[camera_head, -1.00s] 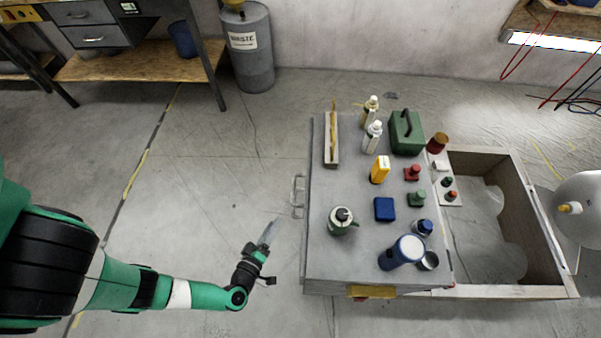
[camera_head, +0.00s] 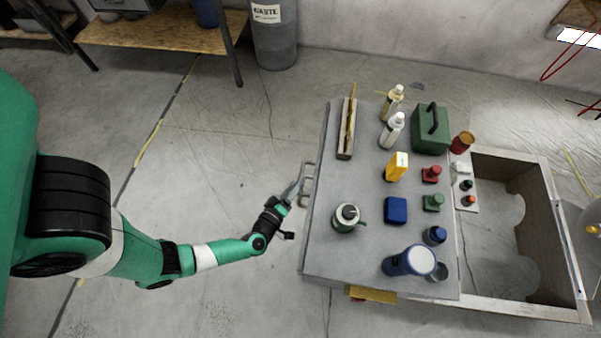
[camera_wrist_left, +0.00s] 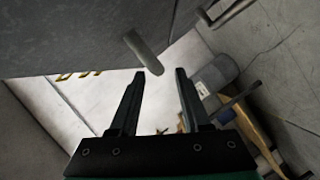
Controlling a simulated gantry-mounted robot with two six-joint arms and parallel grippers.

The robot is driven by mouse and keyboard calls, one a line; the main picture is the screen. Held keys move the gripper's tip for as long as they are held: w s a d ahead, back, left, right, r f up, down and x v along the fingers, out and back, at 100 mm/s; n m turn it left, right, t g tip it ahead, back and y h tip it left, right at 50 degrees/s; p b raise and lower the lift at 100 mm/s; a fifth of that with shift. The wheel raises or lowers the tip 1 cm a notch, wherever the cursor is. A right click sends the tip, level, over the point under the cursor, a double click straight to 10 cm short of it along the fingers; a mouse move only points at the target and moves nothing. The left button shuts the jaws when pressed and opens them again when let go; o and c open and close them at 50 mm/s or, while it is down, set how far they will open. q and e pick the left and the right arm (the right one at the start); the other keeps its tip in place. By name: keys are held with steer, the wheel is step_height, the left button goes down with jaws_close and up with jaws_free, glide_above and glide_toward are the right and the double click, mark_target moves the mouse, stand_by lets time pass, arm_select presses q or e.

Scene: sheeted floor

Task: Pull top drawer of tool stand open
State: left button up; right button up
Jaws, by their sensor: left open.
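The grey tool stand (camera_head: 320,240) stands right of centre in the head view, with a metal handle (camera_head: 308,184) on its left side. My left gripper (camera_head: 296,188) is beside that handle, very close to it; contact cannot be told. In the left wrist view, the left gripper (camera_wrist_left: 157,88) is open with nothing between its fingers. A rounded grey bar (camera_wrist_left: 143,52), apparently a handle, lies just beyond the fingertips, in front of the stand's dark face (camera_wrist_left: 60,38). A second bar (camera_wrist_left: 227,12) shows at the upper edge. My right gripper is not in view.
Bottles, a green case (camera_head: 430,130), a blue box (camera_head: 396,210) and other items stand on the stand's top. An open wooden crate (camera_head: 540,215) is at its right. Floor left of the stand is clear; a workbench (camera_head: 160,30) and waste bin (camera_head: 272,38) are behind.

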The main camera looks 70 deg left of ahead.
arm_select(q)
steer(key=b+x, duration=0.1)
steer(key=x, duration=0.3)
steer(key=shift+w+a, duration=0.1)
steer(key=shift+a, duration=0.05)
steer(key=shift+c, duration=0.3)
jaws_close()
stand_by(1.0)
